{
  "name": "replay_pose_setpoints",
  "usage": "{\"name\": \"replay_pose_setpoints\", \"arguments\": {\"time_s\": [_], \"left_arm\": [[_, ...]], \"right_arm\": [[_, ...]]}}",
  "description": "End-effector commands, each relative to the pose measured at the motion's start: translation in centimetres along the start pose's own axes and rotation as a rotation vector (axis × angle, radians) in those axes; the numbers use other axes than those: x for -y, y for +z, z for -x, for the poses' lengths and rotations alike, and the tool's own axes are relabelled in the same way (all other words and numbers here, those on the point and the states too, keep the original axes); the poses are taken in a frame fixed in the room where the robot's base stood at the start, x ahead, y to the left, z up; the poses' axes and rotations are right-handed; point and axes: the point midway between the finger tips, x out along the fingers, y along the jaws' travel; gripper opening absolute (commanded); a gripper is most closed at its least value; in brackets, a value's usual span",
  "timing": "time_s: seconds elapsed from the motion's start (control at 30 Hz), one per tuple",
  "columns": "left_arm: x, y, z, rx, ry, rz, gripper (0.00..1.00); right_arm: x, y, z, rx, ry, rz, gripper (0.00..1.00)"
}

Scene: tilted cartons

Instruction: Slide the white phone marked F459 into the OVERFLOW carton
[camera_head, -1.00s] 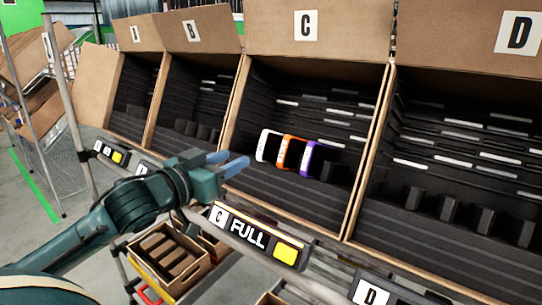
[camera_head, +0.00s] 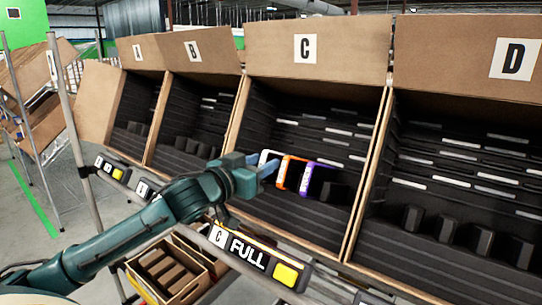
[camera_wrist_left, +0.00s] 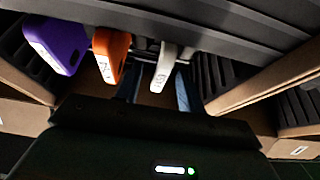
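A white phone (camera_head: 272,156) stands in carton C (camera_head: 300,215), at the left of a row with an orange phone (camera_head: 291,172) and a purple phone (camera_head: 318,180). The markings on the white phone (camera_wrist_left: 166,66) are too small to read. My left gripper (camera_head: 267,166) reaches into carton C at the white phone. In the left wrist view its blue fingers (camera_wrist_left: 157,90) are apart, with the white phone's near end between them, closer to the right finger. Contact cannot be told. No carton labelled OVERFLOW can be read. My right gripper is not in view.
Cartons B (camera_head: 193,110) and D (camera_head: 465,190) flank carton C, with dark dividers inside. A sign reading C FULL (camera_head: 254,256) hangs on the rail below carton C. An open brown carton (camera_head: 140,280) with dividers sits lower down. The orange phone (camera_wrist_left: 111,55) stands close beside my gripper.

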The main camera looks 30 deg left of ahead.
Motion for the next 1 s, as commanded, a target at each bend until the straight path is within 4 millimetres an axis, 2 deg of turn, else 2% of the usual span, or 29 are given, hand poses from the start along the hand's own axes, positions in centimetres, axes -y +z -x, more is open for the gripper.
{"name": "replay_pose_setpoints", "arguments": {"time_s": [0.3,0.7,1.0], "left_arm": [[0.0,-0.2,-3.2,-0.001,0.000,0.001,0.39],[-0.1,0.0,-3.8,0.000,0.002,-0.001,0.39],[-0.1,0.0,-3.8,0.000,0.001,-0.001,0.15]], "right_arm": [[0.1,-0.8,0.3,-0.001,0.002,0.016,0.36],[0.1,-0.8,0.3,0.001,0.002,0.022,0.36],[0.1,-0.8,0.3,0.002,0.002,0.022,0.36]]}}
